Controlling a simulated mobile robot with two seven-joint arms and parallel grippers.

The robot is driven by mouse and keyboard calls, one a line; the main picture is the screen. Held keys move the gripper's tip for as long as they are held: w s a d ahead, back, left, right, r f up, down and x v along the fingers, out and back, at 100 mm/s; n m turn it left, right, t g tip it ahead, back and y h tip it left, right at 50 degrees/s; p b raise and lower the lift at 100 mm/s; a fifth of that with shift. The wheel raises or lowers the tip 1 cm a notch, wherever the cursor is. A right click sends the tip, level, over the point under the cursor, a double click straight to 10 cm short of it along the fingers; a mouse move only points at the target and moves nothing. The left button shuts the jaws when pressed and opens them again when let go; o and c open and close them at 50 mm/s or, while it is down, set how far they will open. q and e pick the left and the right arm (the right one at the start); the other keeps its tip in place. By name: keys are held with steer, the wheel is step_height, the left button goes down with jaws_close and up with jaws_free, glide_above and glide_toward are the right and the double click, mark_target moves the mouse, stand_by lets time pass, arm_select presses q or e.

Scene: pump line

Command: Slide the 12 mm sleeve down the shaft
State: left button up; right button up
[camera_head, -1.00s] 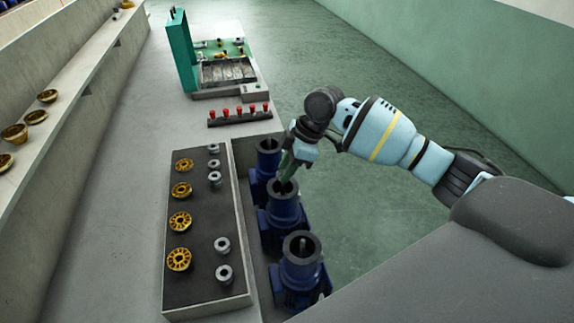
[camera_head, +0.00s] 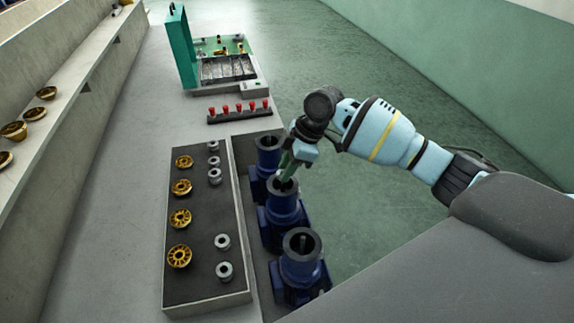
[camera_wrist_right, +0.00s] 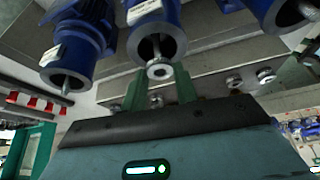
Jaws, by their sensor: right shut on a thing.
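The blue middle pump (camera_head: 283,207) stands upright with an open dark top, and its thin shaft (camera_wrist_right: 156,46) shows in the right wrist view. My right gripper (camera_head: 288,168) points down over that top. In the right wrist view its two green fingers (camera_wrist_right: 160,88) are closed on a small grey ring-shaped sleeve (camera_wrist_right: 160,71). The sleeve is in line with the shaft, at its free end. I cannot tell how far it is around the shaft. In the head view the fingers mostly hide it. My left gripper is not in view.
Blue pumps stand close on both sides, one behind (camera_head: 268,150) and one in front (camera_head: 301,262). A dark tray (camera_head: 203,275) at left holds brass wheels and grey sleeves. A rack of red-topped pieces (camera_head: 239,113) and a green-backed station (camera_head: 181,50) stand farther back.

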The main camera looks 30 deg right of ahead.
steer(key=shift+f, duration=0.45)
stand_by(0.3)
steer(key=o, duration=1)
steer(key=shift+o, duration=0.2)
steer(key=v, duration=0.7)
steer(key=shift+d+r, duration=0.2)
steer(key=shift+r, duration=0.15)
